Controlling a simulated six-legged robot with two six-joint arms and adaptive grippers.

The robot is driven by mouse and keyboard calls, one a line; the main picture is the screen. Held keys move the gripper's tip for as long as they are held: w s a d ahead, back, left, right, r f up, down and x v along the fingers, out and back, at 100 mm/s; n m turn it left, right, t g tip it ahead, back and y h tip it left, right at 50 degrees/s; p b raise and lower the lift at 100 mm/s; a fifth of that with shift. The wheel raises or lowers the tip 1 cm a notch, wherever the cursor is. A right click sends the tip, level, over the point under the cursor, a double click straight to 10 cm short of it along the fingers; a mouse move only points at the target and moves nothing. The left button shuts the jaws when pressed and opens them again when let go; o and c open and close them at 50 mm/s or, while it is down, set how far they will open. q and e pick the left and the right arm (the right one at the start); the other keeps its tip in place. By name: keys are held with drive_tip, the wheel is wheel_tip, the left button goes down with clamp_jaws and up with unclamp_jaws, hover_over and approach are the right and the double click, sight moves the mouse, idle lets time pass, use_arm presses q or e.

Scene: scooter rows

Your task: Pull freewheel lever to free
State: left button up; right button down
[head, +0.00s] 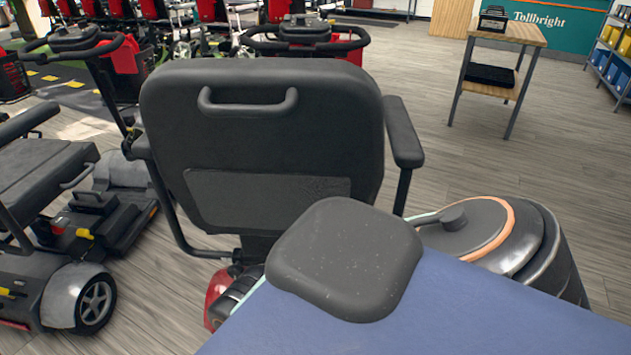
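A mobility scooter stands right in front of me, seen from behind. Its black seat back (262,115) with a grab handle fills the middle of the head view. Part of its red rear body (217,297) shows low down beside the seat post; the rest is hidden behind my own body. No freewheel lever can be made out on this scooter. A small yellow lever-like part (84,234) shows on the grey scooter to the left, near its red part; I cannot tell whether it is a freewheel lever. Neither of my grippers is in view.
The grey scooter (75,295) stands close on the left, with a narrow floor gap between. More scooters with red baskets (123,55) line the back. A wooden-topped table (508,32) stands back right, shelving (612,52) at the far right. The floor (480,165) right of the seat is clear.

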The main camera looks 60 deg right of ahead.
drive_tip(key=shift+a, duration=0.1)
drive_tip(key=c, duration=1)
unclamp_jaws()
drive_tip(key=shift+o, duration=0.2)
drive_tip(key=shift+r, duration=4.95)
